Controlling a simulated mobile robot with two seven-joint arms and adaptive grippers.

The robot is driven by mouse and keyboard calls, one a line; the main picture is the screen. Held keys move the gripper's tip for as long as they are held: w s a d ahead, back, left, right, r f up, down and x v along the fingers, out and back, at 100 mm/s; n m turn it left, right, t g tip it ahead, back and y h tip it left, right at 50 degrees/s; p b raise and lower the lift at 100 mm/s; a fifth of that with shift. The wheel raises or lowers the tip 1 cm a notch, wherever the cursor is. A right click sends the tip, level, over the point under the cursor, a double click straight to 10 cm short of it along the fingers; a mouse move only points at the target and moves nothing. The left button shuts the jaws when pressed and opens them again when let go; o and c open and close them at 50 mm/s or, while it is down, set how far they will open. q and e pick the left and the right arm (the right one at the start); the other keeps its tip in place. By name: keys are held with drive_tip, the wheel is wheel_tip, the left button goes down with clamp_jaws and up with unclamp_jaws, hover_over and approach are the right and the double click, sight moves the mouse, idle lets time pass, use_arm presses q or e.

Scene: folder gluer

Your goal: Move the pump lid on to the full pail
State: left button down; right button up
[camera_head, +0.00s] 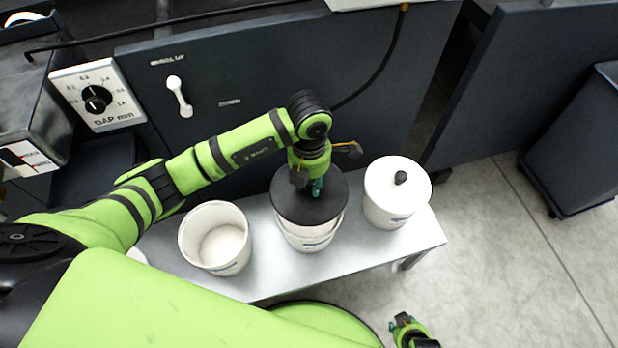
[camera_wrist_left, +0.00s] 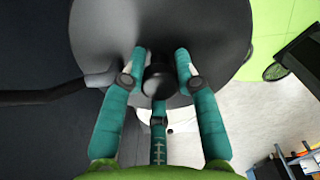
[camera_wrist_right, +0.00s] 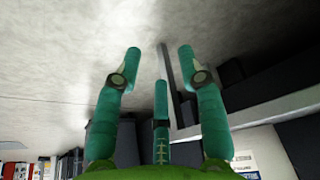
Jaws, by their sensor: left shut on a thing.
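My left gripper (camera_head: 317,190) is shut on the black knob (camera_wrist_left: 160,82) of a round dark grey lid (camera_head: 290,203). The lid, which also fills much of the left wrist view (camera_wrist_left: 215,40), is over the middle white pail (camera_head: 308,240). Part of that pail's rim shows below the lid; its contents are hidden, and I cannot tell whether the lid touches it. An open white pail (camera_head: 215,238) on the left shows a pale inside, with its level below the rim. My right gripper (camera_head: 402,322) is open and empty, low at the front, away from the pails.
A third white pail (camera_head: 392,212) on the right wears a white lid with a black knob. All three pails stand on a light grey bench (camera_head: 420,237). The dark machine panel (camera_head: 220,85) rises behind it, with a black hose (camera_head: 385,60). Floor at right is open.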

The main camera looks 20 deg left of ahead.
sight(309, 192)
use_arm(q)
wheel_tip(309, 192, down, 3)
drive_tip(key=shift+f+b, duration=0.1)
drive_tip(key=shift+b, duration=0.95)
drive_tip(key=shift+f+b, duration=0.65)
drive_tip(key=shift+f, duration=0.25)
drive_tip(key=shift+f+b, duration=0.75)
drive_tip(key=shift+f, duration=0.1)
drive_tip(key=shift+f+b, duration=0.6)
drive_tip(key=shift+f, duration=0.4)
use_arm(e)
wheel_tip(309, 192, up, 10)
drive_tip(key=w+a+g, duration=0.1)
drive_tip(key=shift+w+f, duration=0.15)
drive_tip(key=shift+f, duration=0.1)
use_arm(q)
drive_tip(key=c, duration=0.8)
unclamp_jaws()
drive_tip(key=shift+c, duration=0.2)
